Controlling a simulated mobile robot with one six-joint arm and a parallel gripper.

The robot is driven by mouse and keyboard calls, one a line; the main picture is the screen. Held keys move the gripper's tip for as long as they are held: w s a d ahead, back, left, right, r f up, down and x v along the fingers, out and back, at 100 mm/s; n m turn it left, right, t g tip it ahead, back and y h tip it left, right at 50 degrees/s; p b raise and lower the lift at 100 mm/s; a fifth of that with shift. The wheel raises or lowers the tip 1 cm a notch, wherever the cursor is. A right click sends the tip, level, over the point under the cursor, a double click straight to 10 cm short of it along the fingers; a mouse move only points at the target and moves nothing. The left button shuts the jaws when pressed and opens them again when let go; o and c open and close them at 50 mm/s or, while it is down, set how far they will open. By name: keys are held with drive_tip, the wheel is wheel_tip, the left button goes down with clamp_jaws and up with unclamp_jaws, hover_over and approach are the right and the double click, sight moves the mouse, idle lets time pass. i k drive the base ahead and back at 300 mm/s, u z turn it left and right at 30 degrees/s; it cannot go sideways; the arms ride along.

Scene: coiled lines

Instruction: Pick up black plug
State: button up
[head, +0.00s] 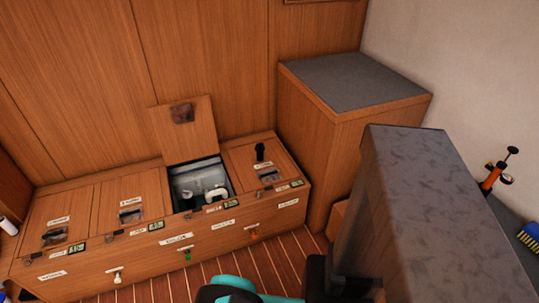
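A small black upright object (259,152), which looks like the black plug, stands on the closed right-hand lid of the low wooden locker bench. It is small in the picture, so its exact shape is hard to tell. Nothing touches it from above. My gripper's fingers do not show; only teal and black parts of my arm show at the bottom edge, well below and in front of the bench.
The wooden locker bench (218,234) has one raised lid (185,133); a white item (214,194) lies in that open compartment. The other lids are closed. A grey-topped cabinet (350,84) stands right of the bench. An orange pump-like tool (491,178) and blue brush (530,239) are far right.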

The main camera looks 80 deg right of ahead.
sight(259, 148)
drive_tip(key=u, duration=0.05)
drive_tip(key=k, duration=1)
drive_tip(key=z, duration=2.05)
drive_tip(key=i, duration=1)
